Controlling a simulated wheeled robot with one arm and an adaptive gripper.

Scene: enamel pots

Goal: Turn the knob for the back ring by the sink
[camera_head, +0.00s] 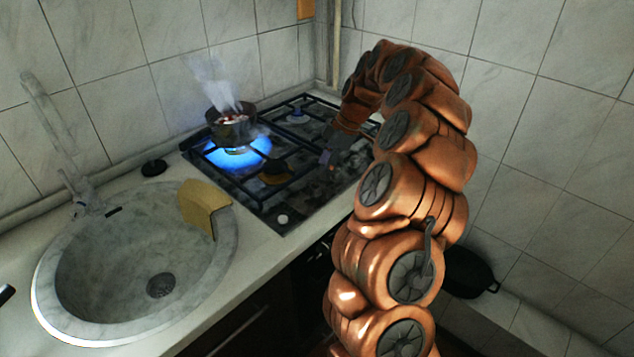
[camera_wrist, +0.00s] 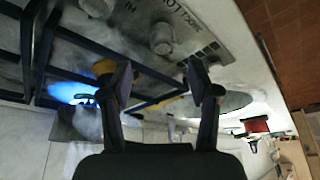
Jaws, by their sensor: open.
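The gas hob (camera_head: 262,203) stands right of the sink. A blue flame (camera_head: 240,153) burns on its back ring by the sink, under a steaming pot (camera_head: 232,127). One pale knob (camera_head: 283,219) shows at the hob's front corner; other knobs are hidden or unclear in the head view. In the wrist view, a pale knob (camera_wrist: 162,38) sits on the lettered panel, ahead of the space between my fingertips, and another knob (camera_wrist: 97,8) is at the top edge. My gripper (camera_wrist: 160,84) is open and empty, above the hob, touching neither knob. It also shows in the head view (camera_head: 328,158).
Dark grate bars (camera_wrist: 38,45) lie close to my fingers. The round sink (camera_head: 110,270) has a yellow cloth (camera_head: 205,205) over its rim. A small black round thing (camera_head: 154,167) lies behind the sink. A dark pan (camera_head: 470,271) is low on the right.

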